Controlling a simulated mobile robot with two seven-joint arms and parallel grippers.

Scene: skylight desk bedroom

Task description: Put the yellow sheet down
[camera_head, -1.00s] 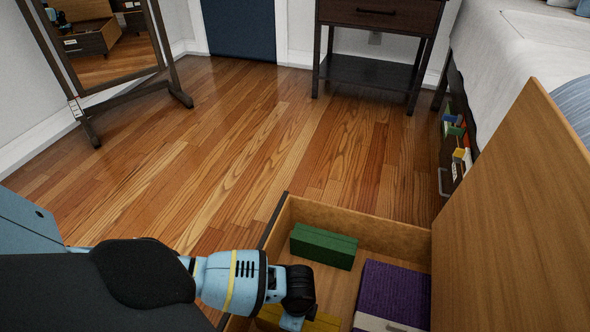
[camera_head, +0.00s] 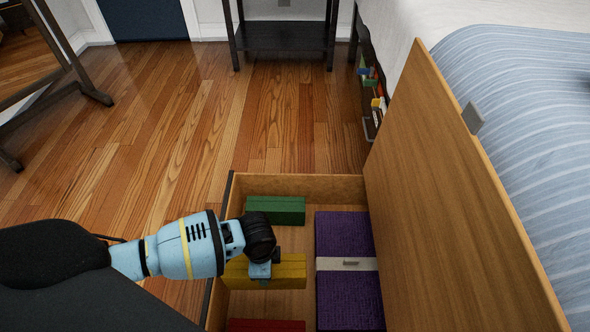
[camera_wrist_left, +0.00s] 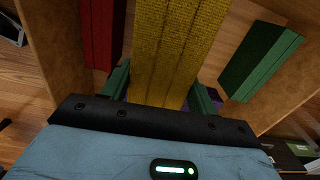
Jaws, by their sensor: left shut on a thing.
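The yellow sheet (camera_head: 290,273) is a folded, blocky bundle inside the open wooden chest (camera_head: 340,188), between a green bundle (camera_head: 275,211) and a red bundle (camera_head: 265,326). My left gripper (camera_head: 262,270) reaches over the chest's left wall and is shut on the yellow sheet. In the left wrist view the yellow sheet (camera_wrist_left: 175,50) lies between the two green-tipped fingers (camera_wrist_left: 160,90). I cannot tell whether its underside touches the chest's floor. My right gripper is in no view.
A purple bundle (camera_head: 342,235) with a pale band lies along the chest's right side. The raised wooden lid (camera_head: 440,210) stands on the right, beside the bed (camera_head: 530,120). A dark side table (camera_head: 285,38) is at the back.

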